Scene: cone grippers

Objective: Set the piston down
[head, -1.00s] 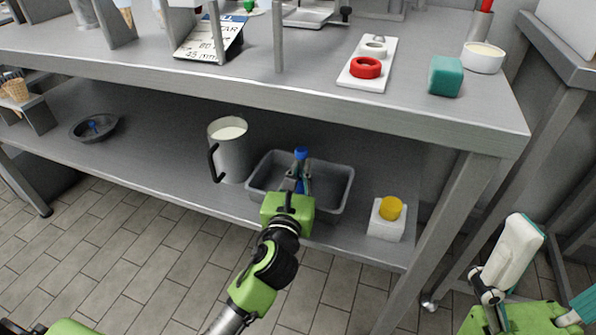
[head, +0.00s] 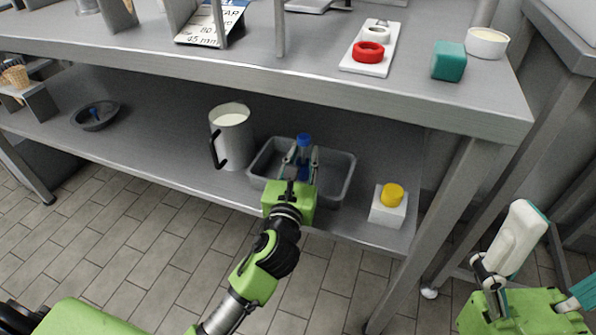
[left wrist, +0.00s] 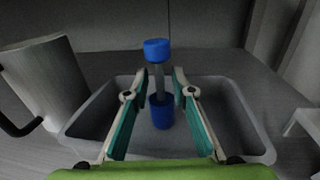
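The piston (head: 304,141) has a blue cap, a thin grey rod and a blue lower end. It stands upright inside the grey tray (head: 345,185) on the lower shelf; it also shows in the left wrist view (left wrist: 157,50). My left gripper (head: 302,160) is open, its fingers on either side of the rod. In the left wrist view a gap shows between the rod and each finger. My right gripper (head: 508,242) is at the lower right, away from the shelf; its finger opening cannot be made out.
A metal jug (head: 232,140) with white contents stands left of the tray. A white block with a yellow top (head: 388,207) stands to its right.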

